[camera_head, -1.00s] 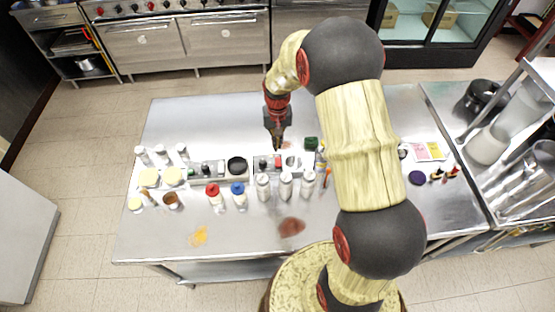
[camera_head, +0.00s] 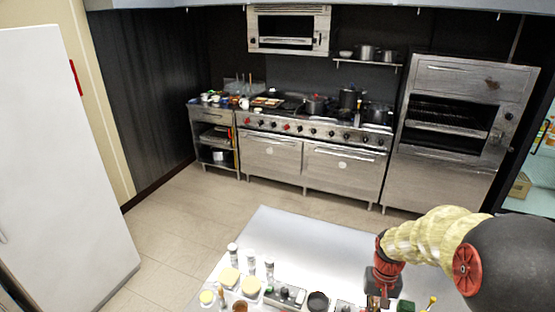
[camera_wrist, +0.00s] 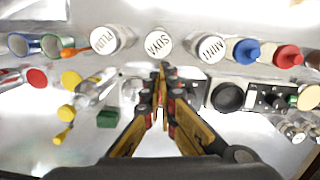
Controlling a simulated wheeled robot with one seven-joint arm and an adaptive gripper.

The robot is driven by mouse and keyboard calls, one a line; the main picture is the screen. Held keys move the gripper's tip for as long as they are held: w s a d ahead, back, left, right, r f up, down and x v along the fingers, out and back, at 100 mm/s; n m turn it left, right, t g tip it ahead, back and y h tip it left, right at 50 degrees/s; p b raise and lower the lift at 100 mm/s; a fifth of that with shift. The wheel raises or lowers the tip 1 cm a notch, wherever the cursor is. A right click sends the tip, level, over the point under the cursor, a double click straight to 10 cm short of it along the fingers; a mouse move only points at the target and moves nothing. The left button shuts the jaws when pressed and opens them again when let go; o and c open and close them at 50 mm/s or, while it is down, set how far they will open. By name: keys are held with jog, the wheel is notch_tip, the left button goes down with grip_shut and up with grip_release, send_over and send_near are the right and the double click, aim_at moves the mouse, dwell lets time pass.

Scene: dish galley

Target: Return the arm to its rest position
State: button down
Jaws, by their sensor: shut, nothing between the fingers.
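My arm reaches in from the right in the head view, over the steel table (camera_head: 300,240). My gripper (camera_wrist: 162,90) is shut and empty in the wrist view, its black and yellow fingers meeting at the tips. It points down over the table among the condiments. White-capped bottles marked PLUM (camera_wrist: 104,39), SOYA (camera_wrist: 158,43) and MINT (camera_wrist: 208,46) stand just beyond the fingertips. In the head view the fingertips are cut off by the bottom edge.
A blue-capped bottle (camera_wrist: 245,51) and a red-capped bottle (camera_wrist: 288,56) stand to the right. A black round pot (camera_wrist: 228,97) and a green block (camera_wrist: 108,118) lie near the fingers. The stove (camera_head: 310,155) stands behind the table, across open floor (camera_head: 195,200).

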jog(key=s+a+r+n+t+b, duration=0.1)
jog(key=s+a+r+t+b, duration=0.2)
jog(key=s+r, duration=0.4)
jog(key=s+a+r+n+t+b, duration=0.2)
jog(key=s+a+r+b, duration=0.3)
jog(key=s+r, duration=0.3)
jog(key=shift+s+a+t+b, duration=0.3)
jog(key=shift+s+t+b, duration=0.4)
jog(key=shift+t, duration=0.2)
